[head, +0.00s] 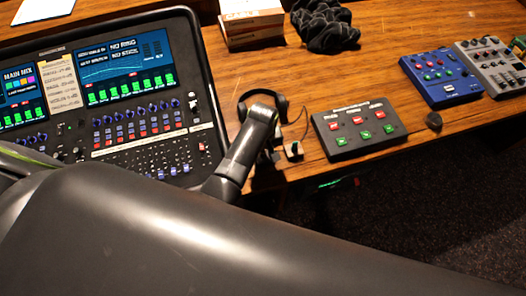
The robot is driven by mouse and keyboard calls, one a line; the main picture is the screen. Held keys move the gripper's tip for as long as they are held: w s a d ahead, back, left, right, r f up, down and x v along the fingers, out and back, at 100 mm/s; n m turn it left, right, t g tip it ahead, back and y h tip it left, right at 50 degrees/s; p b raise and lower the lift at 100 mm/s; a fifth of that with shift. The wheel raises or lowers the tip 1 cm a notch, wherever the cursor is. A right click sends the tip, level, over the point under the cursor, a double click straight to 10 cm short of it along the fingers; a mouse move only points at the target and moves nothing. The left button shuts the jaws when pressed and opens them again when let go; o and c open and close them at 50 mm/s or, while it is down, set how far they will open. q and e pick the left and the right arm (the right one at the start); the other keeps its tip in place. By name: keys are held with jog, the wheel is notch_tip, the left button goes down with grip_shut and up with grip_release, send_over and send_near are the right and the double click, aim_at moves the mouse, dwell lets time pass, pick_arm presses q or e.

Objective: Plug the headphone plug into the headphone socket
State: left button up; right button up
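Black headphones (281,103) lie near the desk's front edge, right of the mixing console; my arm covers part of them. A thin dark cable (303,125) runs beside them toward the edge. A small dark piece with a pale top (294,150) sits at the edge; I cannot tell whether it is the plug or the socket. My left gripper (271,155) is at the desk edge beside this piece, mostly hidden by its own wrist and in shadow. I cannot tell whether its fingers are open or hold anything. My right gripper is not in view.
The large mixing console (208,90) fills the left. A black button box (357,129) and a dark knob (433,121) lie to the right, with a blue box (440,77) and grey mixer (492,65) beyond. Books (252,22) and black cloth (325,24) lie behind. Bare wood (375,40) separates them.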

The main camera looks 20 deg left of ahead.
pick_arm(q)
jog(key=shift+r+p, duration=0.1)
jog(key=shift+p, duration=0.2)
dwell(0.4)
jog(key=shift+c, duration=0.3)
grip_shut()
jog(key=shift+r, duration=2.95)
